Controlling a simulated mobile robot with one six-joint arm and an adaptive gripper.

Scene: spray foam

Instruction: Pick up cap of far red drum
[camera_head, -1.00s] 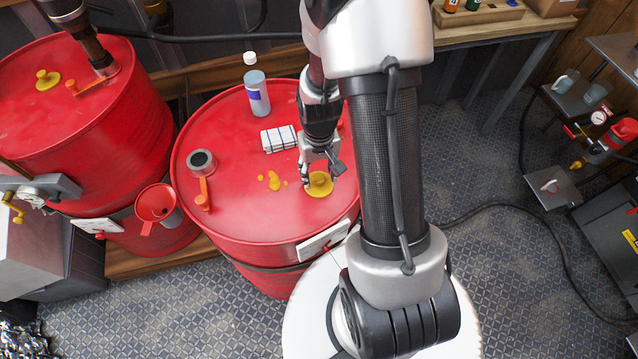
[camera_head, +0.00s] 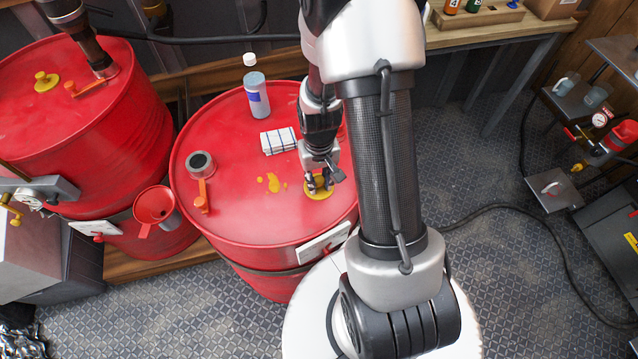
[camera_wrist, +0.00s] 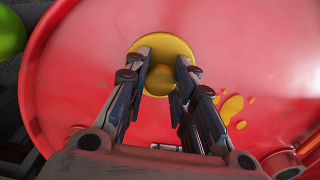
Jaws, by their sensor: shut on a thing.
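My gripper (camera_head: 319,186) is shut on the knob of a round yellow cap (camera_head: 318,193) on top of the right red drum (camera_head: 235,215). In the wrist view, the fingers (camera_wrist: 162,93) flank the yellow cap (camera_wrist: 163,45) near the drum's rim. I cannot tell whether the cap is raised off the drum. The left red drum (camera_head: 120,125) carries a similar yellow cap (camera_head: 46,81), with nothing gripping it.
A red funnel (camera_head: 155,205) sits between the drums.

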